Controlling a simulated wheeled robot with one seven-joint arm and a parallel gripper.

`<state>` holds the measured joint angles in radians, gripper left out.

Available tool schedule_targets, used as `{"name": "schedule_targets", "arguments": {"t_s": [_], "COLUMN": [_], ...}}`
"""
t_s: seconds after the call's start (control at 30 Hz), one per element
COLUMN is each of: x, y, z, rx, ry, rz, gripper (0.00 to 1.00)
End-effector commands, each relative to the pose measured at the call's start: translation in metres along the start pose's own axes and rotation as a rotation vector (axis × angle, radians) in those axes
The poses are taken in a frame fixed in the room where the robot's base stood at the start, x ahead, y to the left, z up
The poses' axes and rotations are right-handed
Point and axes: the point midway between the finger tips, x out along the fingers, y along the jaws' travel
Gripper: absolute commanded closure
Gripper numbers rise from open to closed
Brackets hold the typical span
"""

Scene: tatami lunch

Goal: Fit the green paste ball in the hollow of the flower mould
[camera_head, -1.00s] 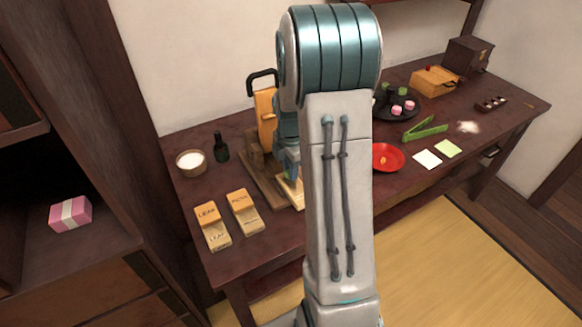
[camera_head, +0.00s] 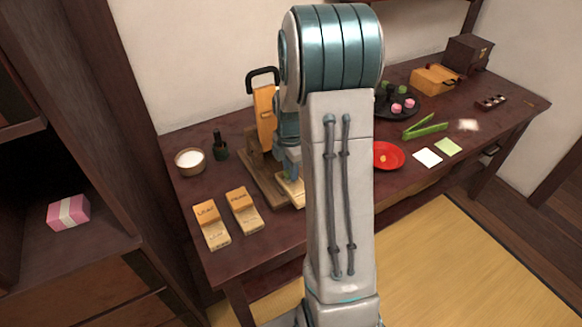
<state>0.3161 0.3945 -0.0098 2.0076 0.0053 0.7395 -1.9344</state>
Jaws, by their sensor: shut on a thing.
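My gripper (camera_head: 290,174) is low over the wooden press board (camera_head: 259,182), mostly hidden behind my own arm. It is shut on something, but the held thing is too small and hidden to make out. A pale wooden block (camera_head: 292,194) lies on the board just under the gripper, partly covered by my arm. I cannot tell whether it is the flower mould or see its hollow. Green balls (camera_head: 401,88) show on the dark round tray (camera_head: 418,113) at the back right.
A white-filled bowl (camera_head: 190,161) and dark bottle (camera_head: 220,146) stand at the back left. The press's upright orange lever (camera_head: 265,118) rises beside my arm. Right of my arm are a red dish (camera_head: 397,154), green tongs (camera_head: 425,127), and white and green sheets (camera_head: 448,147).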

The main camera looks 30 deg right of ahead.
Motion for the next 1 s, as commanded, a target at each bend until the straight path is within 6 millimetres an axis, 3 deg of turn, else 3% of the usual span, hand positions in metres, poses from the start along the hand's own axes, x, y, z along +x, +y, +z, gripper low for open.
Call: {"name": "schedule_targets", "arguments": {"t_s": [0.37, 0.4, 0.47, 0.5, 1.0], "x": [0.0025, 0.0025, 0.0024, 0.0025, 0.0024], "y": [0.0, 0.0, 0.0, 0.0, 0.0], "z": [0.0, 0.0, 0.0, 0.0, 0.0], "rx": [0.0, 0.0, 0.0, 0.0, 0.001], "ry": [0.0, 0.0, 0.0, 0.0, 0.0], "rz": [0.0, 0.0, 0.0, 0.0, 0.0], "gripper": [0.98, 0.72, 0.55, 0.52, 0.52]}}
